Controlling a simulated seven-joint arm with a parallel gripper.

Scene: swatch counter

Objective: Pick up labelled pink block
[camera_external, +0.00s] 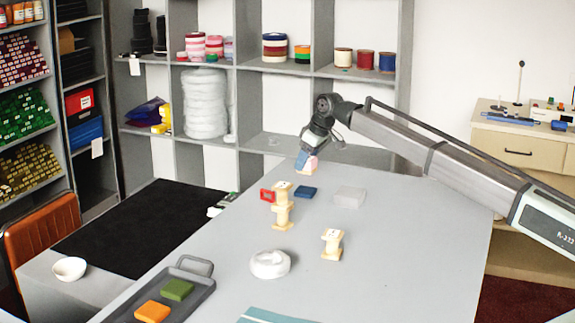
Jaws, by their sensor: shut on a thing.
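My gripper (307,153) is at the far end of the grey table (390,240), pointing down. It is shut on a small pink block (310,165), which shows pale pink on its right side with a bluish patch at its left. The fingers partly hide the block. It is too small to read any label on it, and I cannot tell whether its underside touches the table.
Near the gripper are a dark blue block (305,192), a red piece (267,195), a pale block (349,197) and wooden stands (283,212) (332,244).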

